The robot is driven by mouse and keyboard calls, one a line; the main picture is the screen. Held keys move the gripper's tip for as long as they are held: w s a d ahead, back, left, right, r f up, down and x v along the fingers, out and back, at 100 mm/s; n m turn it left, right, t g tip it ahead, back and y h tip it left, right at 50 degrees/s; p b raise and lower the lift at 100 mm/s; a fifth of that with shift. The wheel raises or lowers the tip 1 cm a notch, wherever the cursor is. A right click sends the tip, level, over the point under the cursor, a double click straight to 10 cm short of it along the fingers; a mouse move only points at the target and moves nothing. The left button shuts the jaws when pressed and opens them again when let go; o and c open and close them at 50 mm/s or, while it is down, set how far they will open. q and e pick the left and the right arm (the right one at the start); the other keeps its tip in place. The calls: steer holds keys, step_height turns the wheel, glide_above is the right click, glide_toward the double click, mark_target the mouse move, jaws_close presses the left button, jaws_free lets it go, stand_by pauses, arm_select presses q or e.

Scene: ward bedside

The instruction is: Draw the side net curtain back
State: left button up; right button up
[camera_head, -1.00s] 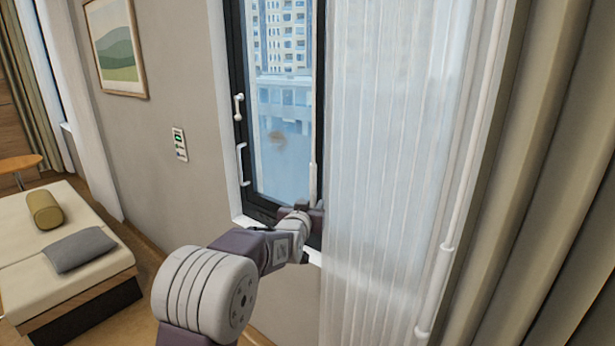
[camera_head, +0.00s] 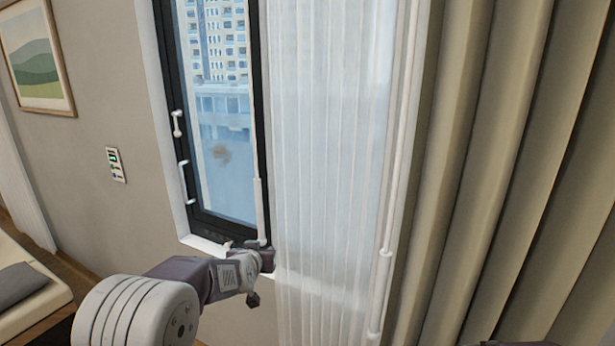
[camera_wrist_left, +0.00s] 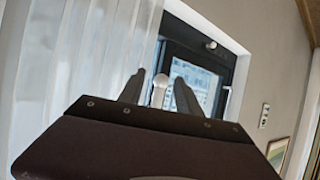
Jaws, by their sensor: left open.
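The white net curtain (camera_head: 325,150) hangs over the right part of the window, and its left edge borders the bare glass. A slim white draw rod (camera_head: 258,205) hangs at that left edge. My left gripper (camera_head: 262,258) is at the rod's lower end. In the left wrist view, the open fingers of my left gripper (camera_wrist_left: 160,92) stand on either side of the rod's rounded white end (camera_wrist_left: 159,90), with gaps showing. The net curtain (camera_wrist_left: 75,70) fills the left of that view. My right gripper is not in view.
A second white rod (camera_head: 383,270) hangs at the net's right side. Heavy beige drapes (camera_head: 480,150) fill the right. White window handles (camera_head: 184,180) sit on the dark frame. A wall control panel (camera_head: 116,164) and a bed (camera_head: 30,315) are to the left.

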arm_select(q)
steer(key=s+f+g, duration=0.3)
steer(key=s+f, duration=0.2)
steer(key=s, duration=0.6)
steer(key=s+f+g, duration=0.4)
steer(key=s+f, duration=0.1)
steer(key=s, duration=0.7)
steer(key=s+f+g, duration=0.4)
steer(key=s+f, duration=0.1)
steer(key=s, duration=0.6)
steer(key=shift+s+f+h, duration=0.25)
steer(key=shift+f+h, duration=0.05)
steer(key=shift+f, duration=0.1)
steer(key=shift+c, duration=1.3)
jaws_close()
steer(key=shift+w+f, duration=0.1)
steer(key=shift+w, duration=0.05)
